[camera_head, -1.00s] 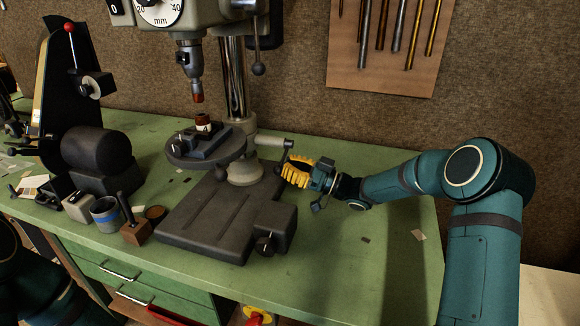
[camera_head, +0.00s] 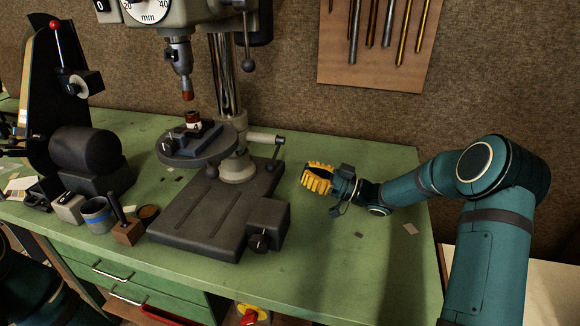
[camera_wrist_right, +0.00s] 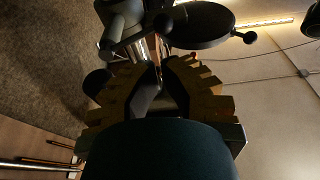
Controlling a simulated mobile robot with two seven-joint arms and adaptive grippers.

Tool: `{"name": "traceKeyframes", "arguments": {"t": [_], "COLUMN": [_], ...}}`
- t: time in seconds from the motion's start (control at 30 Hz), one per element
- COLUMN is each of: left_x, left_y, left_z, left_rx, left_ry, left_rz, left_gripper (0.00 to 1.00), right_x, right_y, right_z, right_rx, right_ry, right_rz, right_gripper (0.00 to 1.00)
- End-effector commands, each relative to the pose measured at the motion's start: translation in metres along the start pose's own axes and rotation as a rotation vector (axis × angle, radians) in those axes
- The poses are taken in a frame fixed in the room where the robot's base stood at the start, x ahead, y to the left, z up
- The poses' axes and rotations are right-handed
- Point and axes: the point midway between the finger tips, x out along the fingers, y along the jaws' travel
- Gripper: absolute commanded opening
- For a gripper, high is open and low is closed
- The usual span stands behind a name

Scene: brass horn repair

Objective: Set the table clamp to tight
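The drill press's round work table (camera_head: 170,158) sits on its column above the base. Behind it, on the column side, are a pale handle (camera_head: 263,137) and a dark lever (camera_head: 275,155) hanging from its right end, near the table clamp. Which part is the clamp lever, and whether it is tight, I cannot tell. My right gripper (camera_head: 310,178), with yellow fingers, is to the right of the lever, apart from it and empty. In the right wrist view its fingertips (camera_wrist_right: 160,68) are close together. My left gripper is out of view.
The drill press base (camera_head: 205,220) stands on the green bench (camera_head: 340,245). A grinder (camera_head: 85,150), a blue-banded cup (camera_head: 97,214) and a wooden block (camera_head: 127,232) are at the left. Rods hang on a wall board (camera_head: 375,70). The bench right of the base is mostly clear.

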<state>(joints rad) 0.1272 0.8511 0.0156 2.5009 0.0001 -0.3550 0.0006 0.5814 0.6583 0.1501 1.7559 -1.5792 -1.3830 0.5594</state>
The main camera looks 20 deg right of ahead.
Motion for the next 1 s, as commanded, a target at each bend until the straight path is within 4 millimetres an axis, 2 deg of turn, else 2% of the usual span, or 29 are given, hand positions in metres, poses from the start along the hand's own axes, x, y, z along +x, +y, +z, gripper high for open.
{"name": "traceKeyframes", "arguments": {"t": [0.1, 0.3, 0.9, 1.0], "left_x": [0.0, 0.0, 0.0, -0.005], "left_y": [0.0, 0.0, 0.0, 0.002], "left_z": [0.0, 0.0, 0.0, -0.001], "left_rx": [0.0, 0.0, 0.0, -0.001], "left_ry": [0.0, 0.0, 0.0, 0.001], "left_rz": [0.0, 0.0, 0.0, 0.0], "left_gripper": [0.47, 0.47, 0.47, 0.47], "right_x": [-0.022, -0.042, -0.046, -0.045], "right_y": [0.001, 0.0, 0.0, 0.0], "right_z": [0.0, -0.001, -0.001, -0.006], "right_rx": [-0.001, -0.001, -0.001, -0.001], "right_ry": [-0.001, 0.001, 0.001, 0.001], "right_rz": [0.002, 0.001, 0.0, 0.0], "right_gripper": [0.0, 0.0, 0.0, 0.0]}}
